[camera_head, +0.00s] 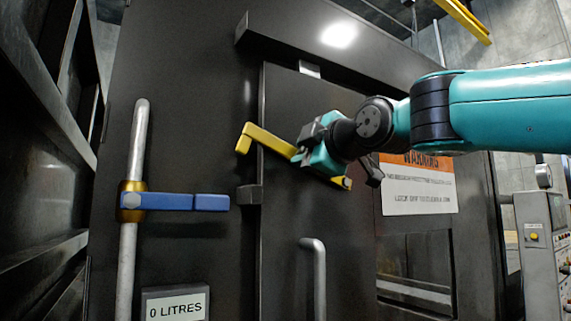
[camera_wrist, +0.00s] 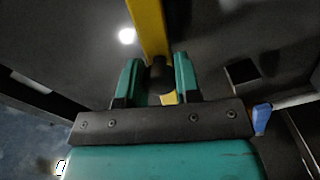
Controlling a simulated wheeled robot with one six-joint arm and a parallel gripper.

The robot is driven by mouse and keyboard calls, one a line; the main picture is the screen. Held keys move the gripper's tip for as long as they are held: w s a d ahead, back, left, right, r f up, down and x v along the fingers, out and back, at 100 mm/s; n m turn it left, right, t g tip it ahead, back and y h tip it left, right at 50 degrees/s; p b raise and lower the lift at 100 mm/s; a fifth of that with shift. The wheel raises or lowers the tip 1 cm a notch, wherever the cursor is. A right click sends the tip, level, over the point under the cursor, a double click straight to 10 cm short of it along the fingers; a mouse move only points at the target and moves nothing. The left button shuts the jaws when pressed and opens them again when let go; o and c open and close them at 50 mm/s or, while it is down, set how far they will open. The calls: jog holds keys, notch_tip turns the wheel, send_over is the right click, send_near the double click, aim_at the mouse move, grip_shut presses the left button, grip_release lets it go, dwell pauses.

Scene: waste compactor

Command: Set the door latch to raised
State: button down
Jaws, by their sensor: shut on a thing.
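The door latch is a yellow bar (camera_head: 268,143) on the dark door (camera_head: 285,215). It slants, with its hooked left end high and its right end lower, near a round pivot. The hooked end stands above and clear of the dark catch block (camera_head: 249,195) at the door's left edge. My gripper (camera_head: 308,152) is shut on the middle of the bar and hides part of it. In the wrist view the yellow bar (camera_wrist: 148,28) runs up from between the two teal fingers of my gripper (camera_wrist: 158,78).
A blue lever (camera_head: 185,202) sticks out from a brass collar on a vertical grey pole (camera_head: 128,260) at left. A grey door handle (camera_head: 318,275) is below my gripper. A warning sign (camera_head: 420,186) is at right, and a control panel (camera_head: 540,230) stands beyond it.

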jog(key=w+d+r+m+p, duration=0.2)
jog(key=d+r+m, duration=0.1)
jog(key=r+m, duration=0.2)
jog(key=shift+d+r+m, duration=0.25)
jog(key=shift+r+m, duration=0.15)
jog(key=shift+m, duration=0.2)
jog(key=c, duration=0.8)
grip_release()
jog(key=shift+d, duration=0.1)
jog(key=b+v, duration=0.7)
jog(key=v, duration=1)
jog(key=shift+s, duration=0.25)
